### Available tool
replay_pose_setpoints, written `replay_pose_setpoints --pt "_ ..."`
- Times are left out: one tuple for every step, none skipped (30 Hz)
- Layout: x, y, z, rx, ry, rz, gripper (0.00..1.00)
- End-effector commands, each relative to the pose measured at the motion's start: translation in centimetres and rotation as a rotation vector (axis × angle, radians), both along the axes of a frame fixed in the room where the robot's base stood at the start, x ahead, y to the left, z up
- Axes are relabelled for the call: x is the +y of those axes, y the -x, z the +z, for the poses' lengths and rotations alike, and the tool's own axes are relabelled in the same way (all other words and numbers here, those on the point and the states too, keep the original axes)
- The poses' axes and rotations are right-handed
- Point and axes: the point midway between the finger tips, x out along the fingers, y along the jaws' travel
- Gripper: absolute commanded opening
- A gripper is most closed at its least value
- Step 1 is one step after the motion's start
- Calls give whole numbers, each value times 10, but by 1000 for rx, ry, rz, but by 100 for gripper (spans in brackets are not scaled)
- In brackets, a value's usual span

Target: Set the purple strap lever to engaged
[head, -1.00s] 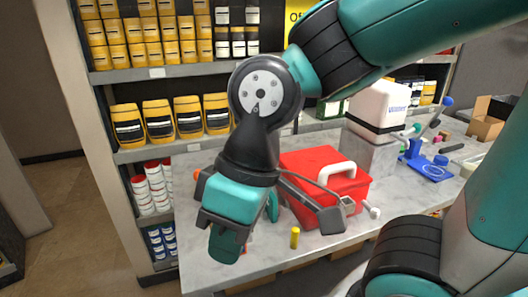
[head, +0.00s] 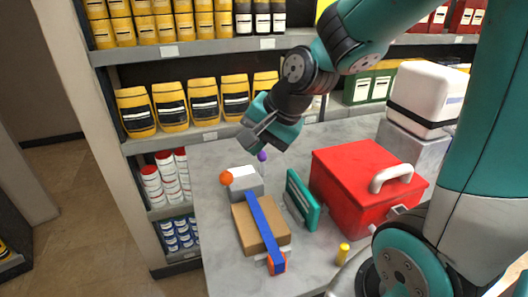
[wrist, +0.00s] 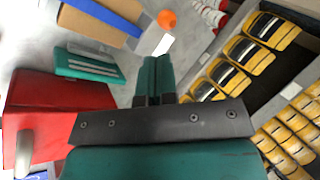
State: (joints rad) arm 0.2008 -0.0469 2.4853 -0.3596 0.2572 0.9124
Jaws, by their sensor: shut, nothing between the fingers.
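The purple ball knob (head: 262,156) of the strap lever stands at the back right of a grey block with a white top (head: 246,181). Its stem is thin and hard to make out. An orange ball knob (head: 226,178) sits on the block's left side; it also shows in the wrist view (wrist: 167,19). A blue strap (head: 263,225) runs from the block over a brown box (head: 245,230). My gripper (head: 270,140) is just above the purple knob in the head view; contact cannot be told. Its fingers (wrist: 157,62) are shut and empty. The purple knob is not visible in the wrist view.
A red box with a white handle (head: 360,190) and a teal panel piece (head: 302,200) stand right of the strap. A yellow cylinder (head: 343,253) is near the front. Shelves with yellow containers (head: 203,101) rise behind the table (head: 212,235).

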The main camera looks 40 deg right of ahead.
Motion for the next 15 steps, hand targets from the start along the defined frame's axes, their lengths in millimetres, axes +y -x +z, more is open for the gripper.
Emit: replay_pose_setpoints --pt "-31 -13 -9 0 -50 -200 0" --pt "-47 -19 -11 -6 -80 -306 0" --pt "-66 -26 -15 -15 -117 -431 0" --pt "-78 -29 -17 -22 -143 -513 0" --pt "-89 -32 -18 -31 -165 -580 0" --pt "-101 -35 -20 -40 -190 -655 0" --pt "-108 -36 -21 -46 -205 -699 0" --pt "-113 -37 -22 -50 -217 -732 0" --pt "-118 -39 -24 -54 -228 -763 0" --pt "-120 -40 -25 -57 -235 -777 0" --pt "-121 -42 -26 -57 -238 -785 0" --pt "-121 -44 -29 -56 -240 -788 0" --pt "-120 -46 -32 -56 -240 -787 0" --pt "-119 -49 -35 -55 -240 -785 0" --pt "-119 -53 -40 -54 -239 -783 0"
